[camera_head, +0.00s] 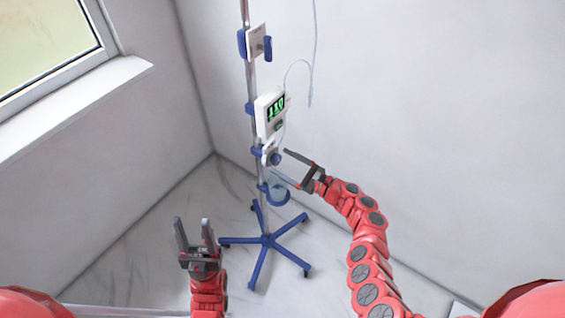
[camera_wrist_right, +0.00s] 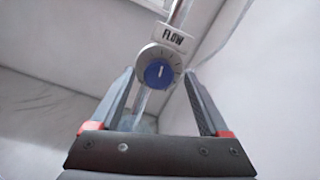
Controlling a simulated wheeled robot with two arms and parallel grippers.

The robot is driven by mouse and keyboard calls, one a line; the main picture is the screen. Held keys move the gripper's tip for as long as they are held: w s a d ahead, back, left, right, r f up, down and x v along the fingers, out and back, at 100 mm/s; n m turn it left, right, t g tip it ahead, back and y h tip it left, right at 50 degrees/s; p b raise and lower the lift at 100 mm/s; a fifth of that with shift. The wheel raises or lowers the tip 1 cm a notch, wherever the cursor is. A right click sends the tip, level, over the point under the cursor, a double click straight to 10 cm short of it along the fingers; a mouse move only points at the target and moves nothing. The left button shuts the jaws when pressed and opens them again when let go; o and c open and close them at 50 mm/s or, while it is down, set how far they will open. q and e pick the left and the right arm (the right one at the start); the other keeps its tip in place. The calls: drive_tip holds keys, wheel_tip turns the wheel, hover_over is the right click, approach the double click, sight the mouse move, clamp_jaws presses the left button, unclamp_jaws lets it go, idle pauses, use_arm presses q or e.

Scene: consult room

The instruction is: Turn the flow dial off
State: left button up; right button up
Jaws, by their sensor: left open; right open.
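The flow dial is a round blue knob (camera_wrist_right: 159,74) on a pale ring with tick marks, under a plate reading FLOW (camera_wrist_right: 173,37). A white mark on the knob stands near upright in the right wrist view. In the head view the dial (camera_head: 275,159) sits low on the pole, below the pump. My right gripper (camera_head: 279,165) is open, its fingers pointing at the dial from the right. In the right wrist view the dial shows beyond and between the open fingertips; contact cannot be told. My left gripper (camera_head: 192,222) is open and empty, away at lower left.
The IV pole (camera_head: 250,75) stands on a blue wheeled base (camera_head: 266,240). It carries a white pump (camera_head: 270,110) with a green display, an upper clamp block (camera_head: 257,43) and a blue ring (camera_head: 277,195). A thin tube (camera_head: 313,50) hangs nearby. Walls stand behind.

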drive_tip(key=shift+w+a+f, duration=0.1)
drive_tip(key=shift+w+a, duration=0.15)
drive_tip(key=shift+a, duration=0.1)
clamp_jaws()
idle(0.3)
